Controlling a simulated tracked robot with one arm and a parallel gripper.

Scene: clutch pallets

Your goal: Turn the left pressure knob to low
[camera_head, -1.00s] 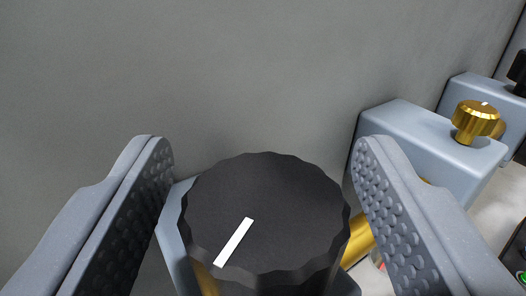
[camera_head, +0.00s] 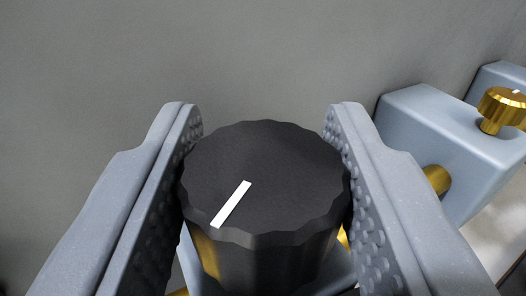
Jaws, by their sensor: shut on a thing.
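A large black knob (camera_head: 275,180) with a scalloped edge fills the lower middle of the view. A white marker line (camera_head: 231,204) on its top runs from near the centre toward the lower left edge. My gripper (camera_head: 264,135) has its two grey, dimpled fingers on either side of the knob, shut on it. The knob sits on a light blue-grey block, mostly hidden below it. No low or high labels show.
A grey wall (camera_head: 260,55) stands behind the knob. To the right is a light blue block (camera_head: 425,125) with a brass knob (camera_head: 502,107) on top and a brass pipe (camera_head: 437,180) at its side. Another block (camera_head: 500,75) shows at the right edge.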

